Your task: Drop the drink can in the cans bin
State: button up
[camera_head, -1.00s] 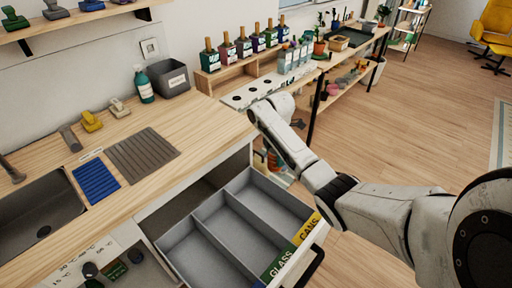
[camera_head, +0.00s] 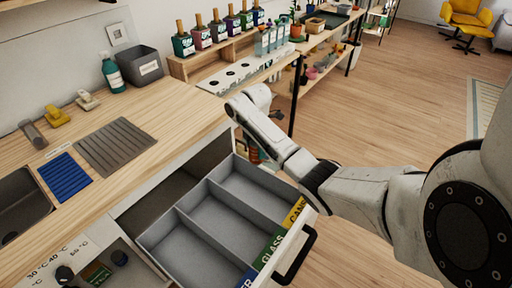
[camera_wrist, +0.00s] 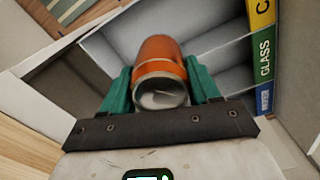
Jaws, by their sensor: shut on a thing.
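In the wrist view the orange drink can (camera_wrist: 160,52) is held between the green fingers of my gripper (camera_wrist: 161,84), its silver end towards the camera. The grey compartments of the open drawer show behind it. In the head view the cans bin (camera_head: 257,184) is the far right compartment, marked by a yellow CANS label (camera_head: 295,214); its inside looks empty. The yellow label also shows at the top right of the wrist view (camera_wrist: 262,10). My gripper and the can are mostly hidden by my arm in the head view.
The GLASS compartment (camera_head: 218,220) and a blue-labelled compartment lie left of the cans bin. The drawer's black handle (camera_head: 297,258) sticks out in front. The wooden counter (camera_head: 172,113) overhangs the drawer's back. Open floor lies to the right.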

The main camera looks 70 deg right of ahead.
jog(key=o, duration=1.1)
notch_tip(320, 180, up, 11)
jog(key=shift+f+p, duration=0.1)
jog(key=shift+p, duration=0.45)
